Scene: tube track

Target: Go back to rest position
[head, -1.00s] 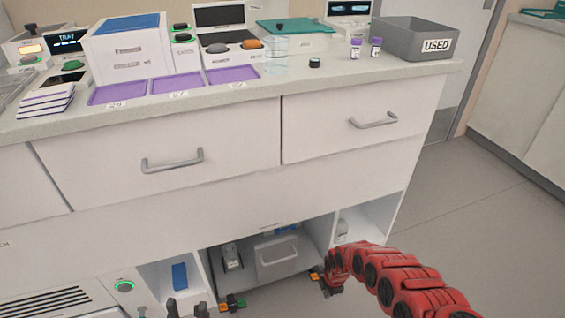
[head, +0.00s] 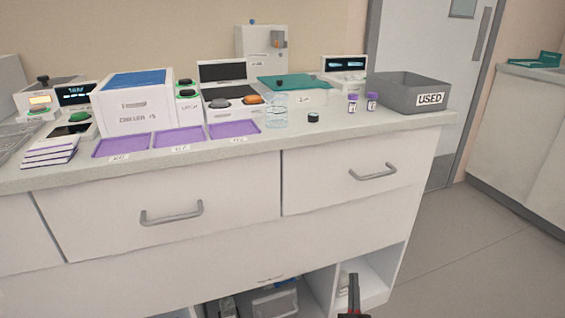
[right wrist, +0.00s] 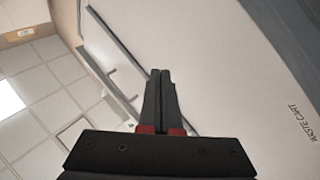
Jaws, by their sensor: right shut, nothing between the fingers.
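My right gripper (head: 353,283) shows at the bottom of the head view, in front of the open shelf under the counter. Its dark fingers point up. In the right wrist view the fingers of the same gripper (right wrist: 160,75) are together with nothing between them. My left gripper is outside both current views.
The counter (head: 350,132) holds three purple trays (head: 180,138), a white box with a blue top (head: 137,105), a clear beaker (head: 277,110), two purple-capped vials (head: 361,102) and a grey USED bin (head: 412,93). Two drawers (head: 170,190) are shut. Floor at right is clear.

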